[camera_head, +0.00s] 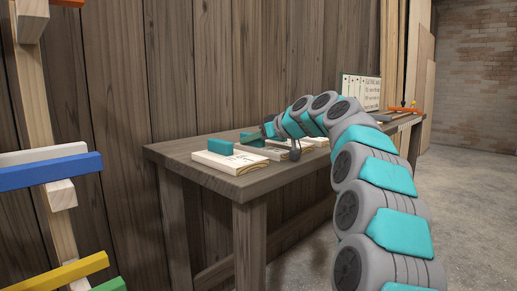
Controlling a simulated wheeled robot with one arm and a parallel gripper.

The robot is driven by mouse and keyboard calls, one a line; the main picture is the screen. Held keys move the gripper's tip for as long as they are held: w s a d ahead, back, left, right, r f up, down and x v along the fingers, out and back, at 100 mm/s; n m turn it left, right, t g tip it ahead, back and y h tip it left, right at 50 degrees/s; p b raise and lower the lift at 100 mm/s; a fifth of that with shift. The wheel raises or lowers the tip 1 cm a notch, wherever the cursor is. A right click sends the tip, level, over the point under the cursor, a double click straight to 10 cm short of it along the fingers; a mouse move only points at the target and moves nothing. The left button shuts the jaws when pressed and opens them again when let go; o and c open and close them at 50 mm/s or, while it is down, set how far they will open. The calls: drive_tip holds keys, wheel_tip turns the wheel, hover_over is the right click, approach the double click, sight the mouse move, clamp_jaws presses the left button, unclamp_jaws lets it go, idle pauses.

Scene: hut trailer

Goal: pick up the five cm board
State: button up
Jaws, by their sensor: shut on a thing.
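Several pale wooden boards lie in a row on the workbench. The nearest board (230,163) carries a teal block (220,146) and dark markings too small to read. A second board (266,151) lies behind it, with another teal block (252,139). A further board (318,140) shows partly behind my arm. I cannot tell which one is the five cm board. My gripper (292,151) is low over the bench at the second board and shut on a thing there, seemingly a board. My wrist and the small size hide the jaws' contact.
The wooden workbench (190,157) stands against a plank wall. A printed sign (361,91) and an orange tool (404,109) are at its far end. A rack with blue (50,172) and yellow (60,274) bars is at the left. Concrete floor (465,190) is clear at the right.

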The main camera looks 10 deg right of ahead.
clamp_jaws()
drive_tip(key=shift+r, duration=0.15)
